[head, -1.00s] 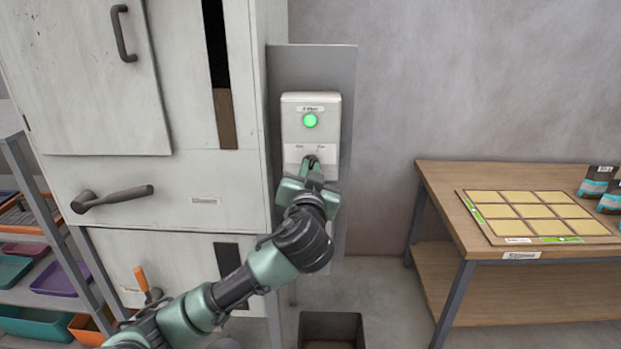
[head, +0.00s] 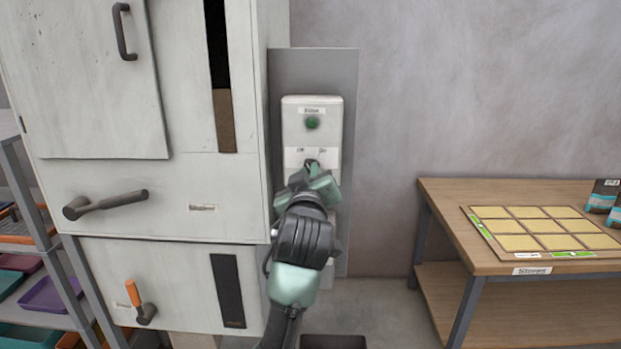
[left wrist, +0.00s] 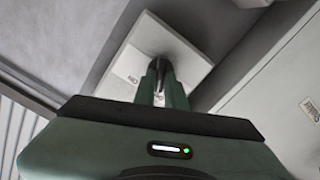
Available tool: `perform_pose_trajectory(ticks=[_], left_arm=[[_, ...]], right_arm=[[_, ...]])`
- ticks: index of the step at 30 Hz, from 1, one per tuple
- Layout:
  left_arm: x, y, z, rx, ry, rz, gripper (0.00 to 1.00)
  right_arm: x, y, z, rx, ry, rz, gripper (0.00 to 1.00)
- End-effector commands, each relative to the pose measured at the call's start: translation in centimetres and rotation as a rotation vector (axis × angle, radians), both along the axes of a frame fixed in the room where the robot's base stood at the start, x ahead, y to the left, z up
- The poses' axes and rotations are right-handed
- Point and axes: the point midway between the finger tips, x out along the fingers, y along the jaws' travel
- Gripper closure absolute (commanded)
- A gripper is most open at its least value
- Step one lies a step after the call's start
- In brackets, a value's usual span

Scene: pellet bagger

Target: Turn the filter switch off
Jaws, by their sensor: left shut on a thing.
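The filter switch box (head: 330,110) is a pale box on a grey panel beside the cabinet. Its round lamp (head: 312,123) is dark green and unlit. A small dark switch knob (head: 308,162) sits below two small labels, partly hidden by my gripper. My left gripper (head: 313,170) is at the knob, its fingers closed around it. In the left wrist view the fingers (left wrist: 161,84) meet the dark knob (left wrist: 157,62) on the pale plate (left wrist: 185,55). The exact angle of the knob is hard to tell. My right gripper is not in view.
The large pale cabinet (head: 180,190) with handles stands close on the left. A wooden table (head: 450,200) with a gridded board (head: 475,228) and dark bags (head: 603,195) stands right. Shelves with trays (head: 45,296) are at far left. Floor between panel and table is clear.

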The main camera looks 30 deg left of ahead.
Motion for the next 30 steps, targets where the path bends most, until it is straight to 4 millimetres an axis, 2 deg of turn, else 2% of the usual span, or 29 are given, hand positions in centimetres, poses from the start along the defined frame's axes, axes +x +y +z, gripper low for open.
perform_pose_trajectory(ticks=[21,22,24,30], left_arm=[[-0.03,0.05,0.01,-0.064,-0.040,0.001,1.00],[-0.04,0.05,0.01,-0.064,-0.040,0.001,0.80],[-0.04,0.04,0.02,-0.063,-0.039,0.001,0.66],[-0.03,0.03,0.02,-0.062,-0.039,0.001,0.66]], right_arm=[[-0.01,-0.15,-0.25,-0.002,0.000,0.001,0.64],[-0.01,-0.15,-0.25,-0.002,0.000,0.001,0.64],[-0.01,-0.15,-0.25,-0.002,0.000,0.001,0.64],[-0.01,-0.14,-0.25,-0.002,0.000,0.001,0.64]])
